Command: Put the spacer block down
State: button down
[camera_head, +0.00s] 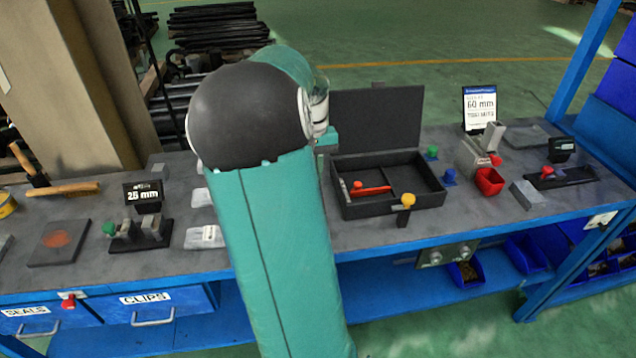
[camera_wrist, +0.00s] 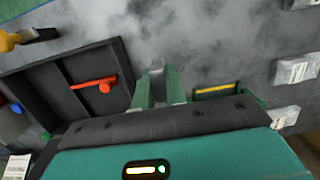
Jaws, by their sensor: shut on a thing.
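My gripper (camera_wrist: 159,84) shows at the middle of the wrist view, its green fingers close together. It is shut on a small grey piece, apparently the spacer block (camera_wrist: 157,68), mostly hidden between the fingers. The grey bench top lies beyond the fingertips; I cannot tell whether the block touches it. In the head view my arm hides the fingers and the block. The open black case (camera_head: 425,201) stands just right of my arm there. In the wrist view the case (camera_wrist: 122,60) is left of my fingers, with a red-handled piece (camera_wrist: 95,84) in it.
Labelled packets (camera_head: 205,237) lie beside my arm.

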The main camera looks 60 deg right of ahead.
jog(key=d+f, duration=0.1)
jog(key=f, duration=0.1)
jog(key=w+d+f, duration=0.1)
jog(key=d+f, duration=0.1)
jog(key=w+d+f, duration=0.1)
jog(key=d+f, duration=0.1)
jog(key=shift+d, duration=0.25)
jog(key=shift+w+d+f, duration=0.1)
jog(key=shift+d+f, duration=0.1)
jog(key=shift+f, duration=1.55)
jog(key=c, duration=1.4)
grip_release()
jog(key=shift+f, duration=0.15)
jog(key=shift+c, duration=0.2)
